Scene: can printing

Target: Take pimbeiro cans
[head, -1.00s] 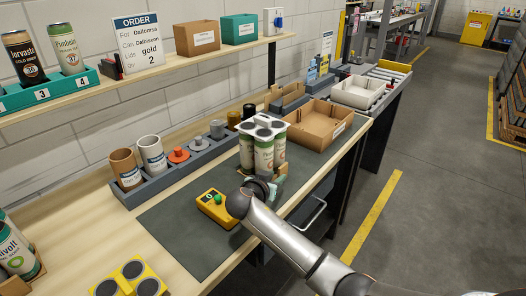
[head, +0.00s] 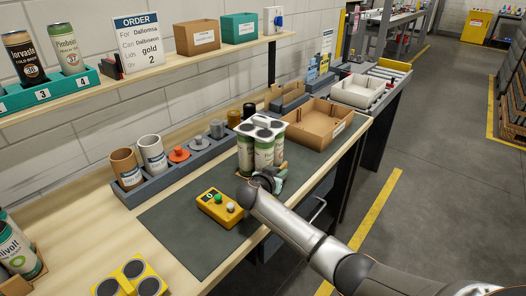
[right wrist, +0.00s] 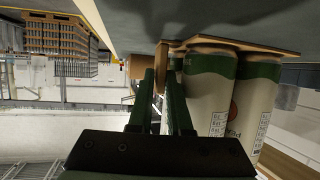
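A pack of white cans with green bands (head: 264,152) stands on the dark mat under a white carrier top (head: 262,127) with dark round openings. The cans also fill the right of the right wrist view (right wrist: 208,95), with lettering only partly visible. My right gripper (head: 272,181) is low at the near right side of the pack. A sample can labelled like Pimbeiro (head: 67,47) stands on the upper shelf. My left gripper is out of view.
An orange button box (head: 219,207) lies on the mat (head: 185,235) left of my arm. A grey rack (head: 188,165) holds cups and lids behind it. An open cardboard box (head: 318,125) is right of the pack. More cans (head: 14,250) stand at far left.

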